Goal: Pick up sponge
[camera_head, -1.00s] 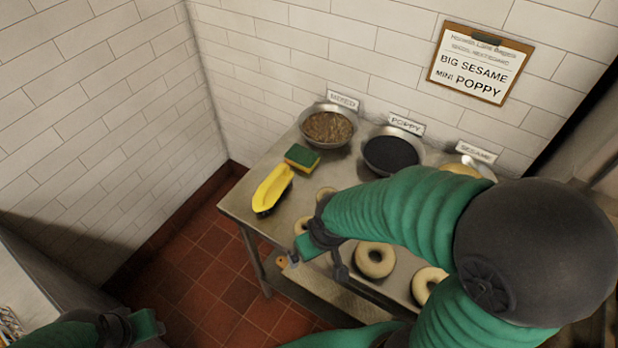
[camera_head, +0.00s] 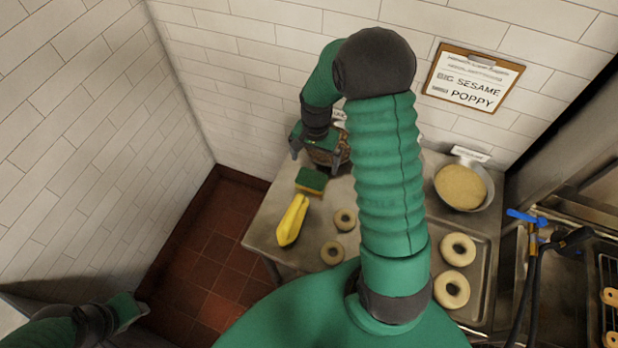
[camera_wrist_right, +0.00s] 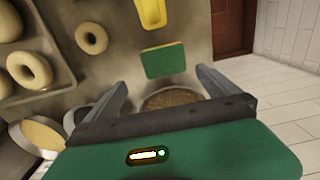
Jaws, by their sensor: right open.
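My right gripper (camera_head: 313,153) is open and empty, above the table just behind the sponge and over the mixed-topping bowl. Its two fingers also show spread in the right wrist view (camera_wrist_right: 161,80). My left gripper (camera_head: 130,308) is low at the left, away from the table; its jaw opening is unclear.
The mixed-topping bowl (camera_wrist_right: 172,98) is beneath my right gripper. The sesame bowl (camera_head: 461,187) stands at the right. My right arm hides the poppy bowl in the head view.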

